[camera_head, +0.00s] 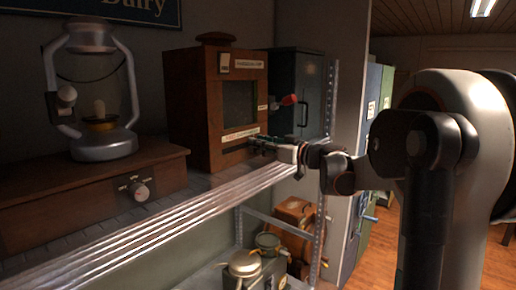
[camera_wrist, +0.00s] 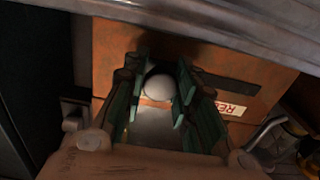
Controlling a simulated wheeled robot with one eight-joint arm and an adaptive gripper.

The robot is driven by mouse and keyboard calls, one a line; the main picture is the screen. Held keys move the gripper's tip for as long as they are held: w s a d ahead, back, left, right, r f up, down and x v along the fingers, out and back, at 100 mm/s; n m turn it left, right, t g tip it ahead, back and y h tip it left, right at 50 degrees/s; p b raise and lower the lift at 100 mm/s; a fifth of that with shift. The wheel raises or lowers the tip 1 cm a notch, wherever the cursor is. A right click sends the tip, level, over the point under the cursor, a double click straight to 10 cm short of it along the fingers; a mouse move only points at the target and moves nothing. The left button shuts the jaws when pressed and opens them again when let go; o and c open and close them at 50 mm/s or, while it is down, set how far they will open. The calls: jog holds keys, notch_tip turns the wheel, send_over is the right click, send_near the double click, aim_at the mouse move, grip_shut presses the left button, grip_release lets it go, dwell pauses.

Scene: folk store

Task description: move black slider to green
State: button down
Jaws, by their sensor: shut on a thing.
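A brown wooden box (camera_head: 208,100) with a dark front window stands on the shelf in the head view. My gripper (camera_head: 260,144) is at the lower right of its front. In the wrist view my green-padded gripper fingers (camera_wrist: 163,72) are shut around a round pale-looking knob (camera_wrist: 159,88) close to the orange-brown wood. A dark slot (camera_wrist: 228,76) runs to the right of the fingers, beside a white label (camera_wrist: 235,109) with red letters, partly hidden. I cannot tell the knob's true colour, and no green mark shows clearly.
A dark cabinet (camera_head: 296,90) stands right of the box. A lantern (camera_head: 98,140) stands on a wooden base with a dial at the left. The metal shelf edge (camera_head: 190,210) runs below.

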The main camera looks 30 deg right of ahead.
jog(key=c, duration=1.3)
grip_release()
jog(key=shift+d, duration=0.2)
jog(key=shift+c, duration=0.2)
jog(key=shift+o, duration=0.3)
jog(key=shift+d, duration=0.15)
jog(key=v, duration=1.2)
